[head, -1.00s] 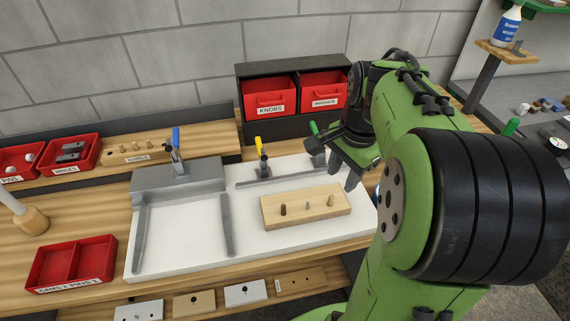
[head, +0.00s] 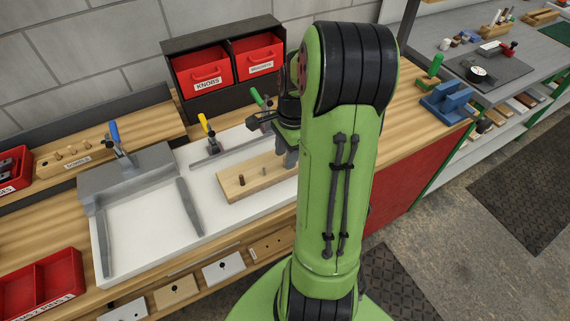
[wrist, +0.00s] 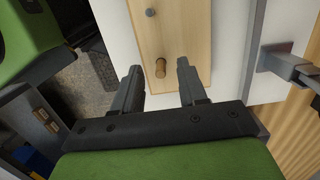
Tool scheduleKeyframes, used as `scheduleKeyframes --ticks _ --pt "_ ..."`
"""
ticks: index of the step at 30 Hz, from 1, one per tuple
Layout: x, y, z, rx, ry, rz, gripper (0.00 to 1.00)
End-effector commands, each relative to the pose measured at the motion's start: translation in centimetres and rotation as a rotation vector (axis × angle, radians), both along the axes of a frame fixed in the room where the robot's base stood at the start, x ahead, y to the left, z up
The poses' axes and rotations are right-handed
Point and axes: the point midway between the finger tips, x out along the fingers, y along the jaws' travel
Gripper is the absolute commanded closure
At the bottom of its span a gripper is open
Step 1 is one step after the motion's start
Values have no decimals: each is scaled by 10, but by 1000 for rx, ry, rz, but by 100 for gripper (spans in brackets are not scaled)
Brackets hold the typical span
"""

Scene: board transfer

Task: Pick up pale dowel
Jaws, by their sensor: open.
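The pale dowel (wrist: 160,68) stands in the wooden board (wrist: 172,30) near its end. In the wrist view it shows between the tips of my open gripper (wrist: 158,80), touching neither finger. I cannot tell how far above it the fingers are. A grey pin (wrist: 150,13) stands farther along the board. In the head view the board (head: 236,188) lies on the white panel, with a dark brown dowel (head: 241,181) and the grey pin (head: 264,171) showing. My arm hides the board's right end and the pale dowel there.
A yellow-handled clamp (head: 207,128) and a green-handled clamp (head: 258,98) stand behind the board. A grey frame (head: 120,180) with a blue-handled clamp (head: 115,135) is to the left. Red bins labelled knobs (head: 204,76) and another beside it stand at the back.

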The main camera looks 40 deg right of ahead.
Motion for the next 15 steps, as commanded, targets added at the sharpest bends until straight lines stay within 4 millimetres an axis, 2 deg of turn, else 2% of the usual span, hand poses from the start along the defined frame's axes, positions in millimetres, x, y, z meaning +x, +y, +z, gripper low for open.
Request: scheduleKeyframes --ticks 1,3,10,15 --pt "0 1 -12 2 2 -1 58" --pt "0 2 -20 1 1 0 58" --pt "0 3 -22 1 1 0 58" --pt "0 3 -22 2 1 0 84"
